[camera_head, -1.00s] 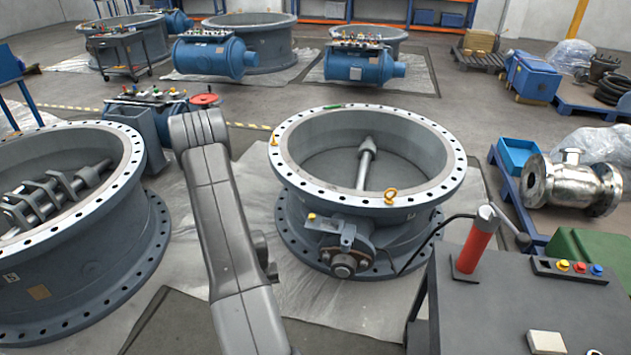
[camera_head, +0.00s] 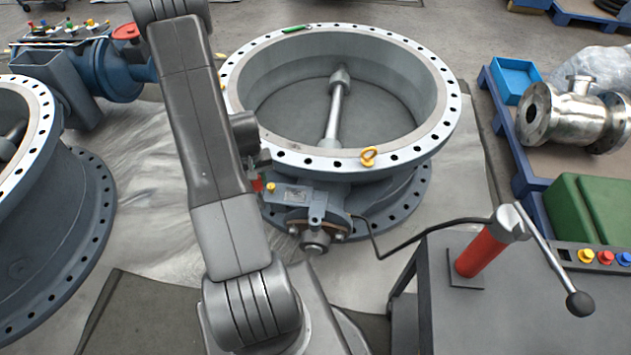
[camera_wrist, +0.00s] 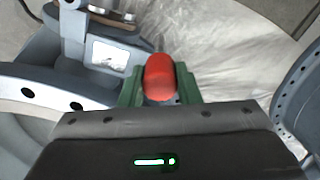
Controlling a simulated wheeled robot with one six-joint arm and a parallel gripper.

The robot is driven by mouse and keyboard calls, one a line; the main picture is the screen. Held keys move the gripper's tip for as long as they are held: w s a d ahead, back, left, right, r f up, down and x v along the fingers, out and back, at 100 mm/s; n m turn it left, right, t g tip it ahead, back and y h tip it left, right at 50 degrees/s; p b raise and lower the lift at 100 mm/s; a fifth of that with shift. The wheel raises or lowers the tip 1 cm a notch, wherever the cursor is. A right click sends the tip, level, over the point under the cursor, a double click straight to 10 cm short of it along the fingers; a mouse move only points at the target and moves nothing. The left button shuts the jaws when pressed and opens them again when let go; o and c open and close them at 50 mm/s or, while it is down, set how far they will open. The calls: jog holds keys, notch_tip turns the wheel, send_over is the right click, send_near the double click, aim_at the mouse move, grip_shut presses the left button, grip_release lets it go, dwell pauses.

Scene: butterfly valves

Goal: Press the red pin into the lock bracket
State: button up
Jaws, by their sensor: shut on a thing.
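The red pin (camera_wrist: 160,76) is held between the green fingers of my gripper (camera_wrist: 160,92) in the wrist view. Its rounded red end faces the camera, and its far end is mostly hidden behind it. In the head view a small bit of the red pin (camera_head: 257,185) shows beside my arm, at the left of the lock bracket (camera_head: 292,195). The grey bracket sits on the front of the middle valve, above the shaft end. In the wrist view grey bracket parts (camera_wrist: 108,52) lie up and left of the pin. I cannot tell whether pin and bracket touch.
The valve ring (camera_head: 330,160) with a yellow eyebolt (camera_head: 369,156) rises behind the bracket. A bench (camera_head: 500,310) with a red hand pump (camera_head: 480,248) stands at the right; its black hose (camera_head: 425,232) runs to the valve. Another large ring (camera_head: 60,240) stands left.

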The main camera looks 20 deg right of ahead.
jog(key=s+d+r+m+b, duration=0.1)
jog(key=s+d+r+b, duration=0.3)
jog(key=d, duration=0.3)
jog(key=s+d+r+m+b, duration=0.1)
jog(key=s+d+b, duration=0.45)
jog(key=d, duration=0.25)
jog(key=shift+s+a+f+b, duration=0.1)
jog(key=shift+s+f+b, duration=0.05)
jog(key=shift+f+b, duration=1.05)
jog(key=shift+s+a+f+b, duration=0.1)
jog(key=shift+f+b, duration=0.6)
jog(key=shift+f, duration=0.85)
jog(key=shift+f+b, duration=0.55)
jog(key=shift+f, duration=0.4)
notch_tip(320, 180, down, 10)
jog(key=b, duration=0.7)
dwell(1.6)
